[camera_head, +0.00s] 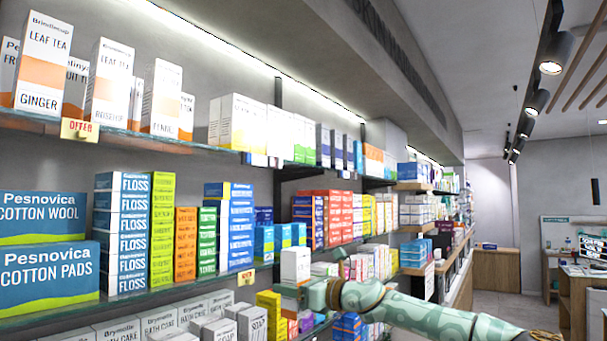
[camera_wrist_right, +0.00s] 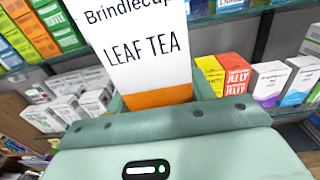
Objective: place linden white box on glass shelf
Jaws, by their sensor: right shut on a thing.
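A white Brindlecup Leaf Tea box (camera_wrist_right: 138,50) with an orange band fills the upper middle of the right wrist view. It also shows upright in the head view (camera_head: 295,263). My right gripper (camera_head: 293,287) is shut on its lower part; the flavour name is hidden. The gripper holds the box in front of the shelving, below the level of the upper glass shelf. The upper glass shelf (camera_head: 200,147) carries white Leaf Tea boxes, with a ginger one (camera_head: 42,62) at the left. My left gripper is not in view.
A lower glass shelf (camera_head: 165,292) holds cotton packs (camera_head: 47,275), floss boxes (camera_head: 122,232) and several coloured boxes. Below it are bath cake and soap boxes. A yellow offer tag (camera_head: 80,130) hangs on the upper shelf edge. The upper shelf has a gap right of the tea boxes.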

